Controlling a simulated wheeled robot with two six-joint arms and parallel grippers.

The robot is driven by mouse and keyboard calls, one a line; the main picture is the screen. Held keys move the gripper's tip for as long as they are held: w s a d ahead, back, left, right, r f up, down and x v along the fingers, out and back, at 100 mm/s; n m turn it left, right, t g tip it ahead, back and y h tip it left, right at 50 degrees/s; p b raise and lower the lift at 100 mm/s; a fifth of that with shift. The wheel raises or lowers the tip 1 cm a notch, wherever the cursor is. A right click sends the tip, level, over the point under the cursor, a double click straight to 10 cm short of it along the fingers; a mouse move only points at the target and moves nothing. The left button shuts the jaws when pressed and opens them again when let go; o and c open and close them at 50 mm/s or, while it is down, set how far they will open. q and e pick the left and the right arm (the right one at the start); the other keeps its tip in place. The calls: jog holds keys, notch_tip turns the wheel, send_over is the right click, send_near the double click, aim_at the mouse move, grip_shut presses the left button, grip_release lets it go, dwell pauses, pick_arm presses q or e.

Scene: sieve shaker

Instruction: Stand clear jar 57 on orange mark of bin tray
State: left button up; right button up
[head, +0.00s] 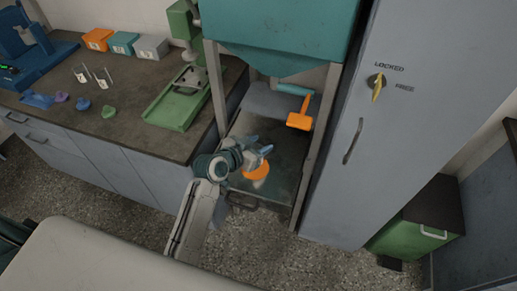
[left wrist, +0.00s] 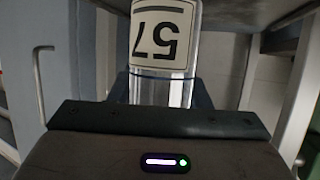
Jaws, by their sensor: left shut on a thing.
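The clear jar 57 (left wrist: 165,75) shows in the left wrist view, with its white label upside down in the picture. My left gripper (head: 262,151) is shut on the jar, above the front part of the bin tray. The bin tray (head: 290,160) is the dark surface under the teal hopper. The orange mark (head: 256,172) shows just below the gripper in the head view. The jar is hard to make out there, and a pale patch shows at the mark's lower edge. I cannot tell whether the jar's base touches the tray. My right gripper is not in view.
The teal hopper (head: 285,30) hangs over the tray between grey posts. An orange handle (head: 300,121) hangs behind the mark. A grey cabinet (head: 360,130) stands close on the right. The bench at left holds a green machine (head: 178,100) and small boxes.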

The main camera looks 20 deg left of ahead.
pick_arm(q)
notch_tip(320, 180, down, 3)
jog(key=shift+p, duration=0.4)
jog(key=shift+f, duration=0.45)
jog(key=o, duration=1)
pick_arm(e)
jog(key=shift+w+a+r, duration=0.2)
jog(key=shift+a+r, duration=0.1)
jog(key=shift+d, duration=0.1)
